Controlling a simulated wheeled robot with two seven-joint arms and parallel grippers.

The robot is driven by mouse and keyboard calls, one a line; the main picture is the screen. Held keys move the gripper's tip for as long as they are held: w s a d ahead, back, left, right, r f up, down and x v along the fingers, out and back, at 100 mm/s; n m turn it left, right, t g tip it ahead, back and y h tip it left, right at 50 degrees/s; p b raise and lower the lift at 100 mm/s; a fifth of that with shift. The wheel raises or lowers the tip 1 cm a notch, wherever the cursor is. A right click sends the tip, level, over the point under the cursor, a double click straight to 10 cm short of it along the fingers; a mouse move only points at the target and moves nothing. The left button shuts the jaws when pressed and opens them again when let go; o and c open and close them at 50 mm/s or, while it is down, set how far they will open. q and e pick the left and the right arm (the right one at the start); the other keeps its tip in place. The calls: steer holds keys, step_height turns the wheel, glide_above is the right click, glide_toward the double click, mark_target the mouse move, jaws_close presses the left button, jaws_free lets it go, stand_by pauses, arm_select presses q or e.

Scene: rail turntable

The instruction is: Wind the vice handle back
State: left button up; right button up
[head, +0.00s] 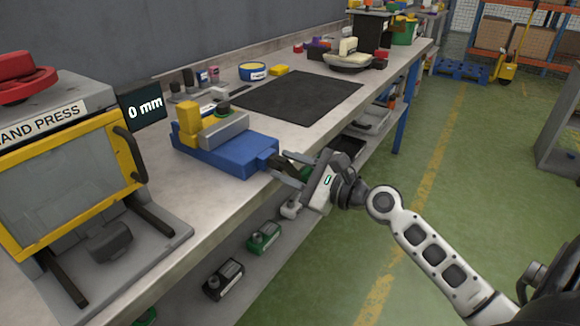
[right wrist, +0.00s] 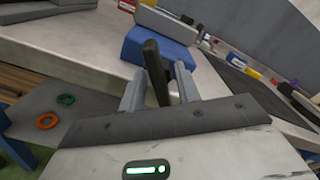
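The blue vice (head: 225,150) sits on the workbench near its front edge, with a grey jaw and a yellow block (head: 189,119) on top. Its dark handle (right wrist: 157,72) is at the end facing my right arm. My right gripper (head: 284,172) is at that handle. In the right wrist view the handle stands between the two fingers (right wrist: 158,88), with a gap visible on at least one side, so the fingers look open around it. The handle is partly hidden by the gripper in the head view. My left gripper is not in view.
A hand press (head: 65,180) with a yellow-framed guard stands left of the vice. A small display (head: 143,107) behind reads "0 mm". A dark mat (head: 300,95) lies right of the vice. A lower shelf holds a green item (head: 264,238) and a black item (head: 223,279).

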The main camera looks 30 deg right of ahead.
steer(key=c, duration=0.6)
steer(key=shift+o, duration=0.2)
steer(key=shift+n, duration=0.3)
